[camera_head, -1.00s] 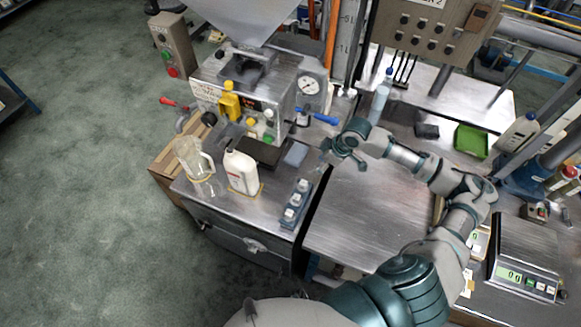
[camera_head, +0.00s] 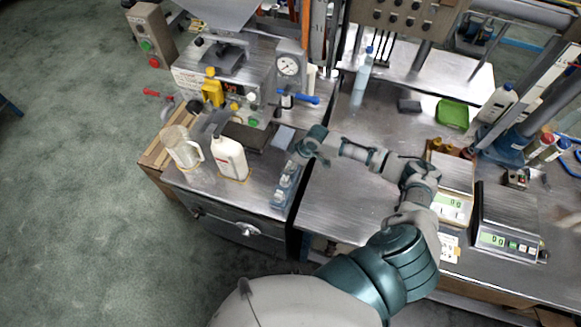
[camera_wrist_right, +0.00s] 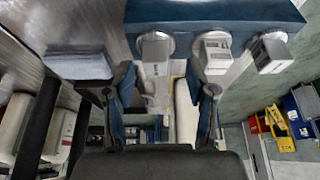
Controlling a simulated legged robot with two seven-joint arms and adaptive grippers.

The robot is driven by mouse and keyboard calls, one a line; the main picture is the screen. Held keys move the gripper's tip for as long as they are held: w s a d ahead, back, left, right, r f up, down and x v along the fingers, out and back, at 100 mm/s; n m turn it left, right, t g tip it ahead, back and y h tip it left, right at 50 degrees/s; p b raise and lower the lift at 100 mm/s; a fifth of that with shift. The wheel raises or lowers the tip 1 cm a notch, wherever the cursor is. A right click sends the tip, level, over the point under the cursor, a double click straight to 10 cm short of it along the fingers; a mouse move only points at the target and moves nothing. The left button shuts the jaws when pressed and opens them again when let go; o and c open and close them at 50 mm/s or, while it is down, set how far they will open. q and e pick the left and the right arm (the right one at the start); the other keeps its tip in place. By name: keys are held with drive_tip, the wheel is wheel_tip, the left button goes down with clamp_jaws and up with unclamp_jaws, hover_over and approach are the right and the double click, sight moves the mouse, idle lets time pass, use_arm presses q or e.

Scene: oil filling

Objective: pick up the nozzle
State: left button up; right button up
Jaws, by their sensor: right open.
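A blue holder (camera_head: 279,203) stands at the right front edge of the filling machine's metal table. It carries several small pale nozzles (camera_head: 288,181) in a row. My right gripper (camera_head: 300,157) is just behind the holder's far end, above the table. In the right wrist view the holder (camera_wrist_right: 215,14) crosses the top, with three grey-white nozzles (camera_wrist_right: 214,52) side by side. The right fingers (camera_wrist_right: 165,88) are open and empty, below the left and middle nozzles in the picture, apart from them as far as I can tell. My left gripper is not in view.
A white bottle (camera_head: 229,158) and a clear jug (camera_head: 182,147) stand left of the holder. A blue-grey block (camera_head: 284,138) lies close behind my right gripper. The filling machine (camera_head: 225,75) rises behind. The right table (camera_head: 345,205) is largely clear up to two scales.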

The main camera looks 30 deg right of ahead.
drive_tip(key=shift+x, duration=1.25)
drive_tip(key=shift+w+d, duration=0.1)
drive_tip(key=shift+d, duration=0.3)
drive_tip(key=shift+c, duration=0.2)
drive_tip(key=c, duration=0.8)
drive_tip(key=shift+a, duration=0.1)
drive_tip(key=shift+c, duration=0.7)
drive_tip(key=shift+a+r, duration=0.1)
drive_tip(key=shift+r, duration=0.2)
wheel_tip(320, 180, up, 9)
drive_tip(key=shift+f, duration=0.15)
drive_tip(key=shift+r, duration=0.45)
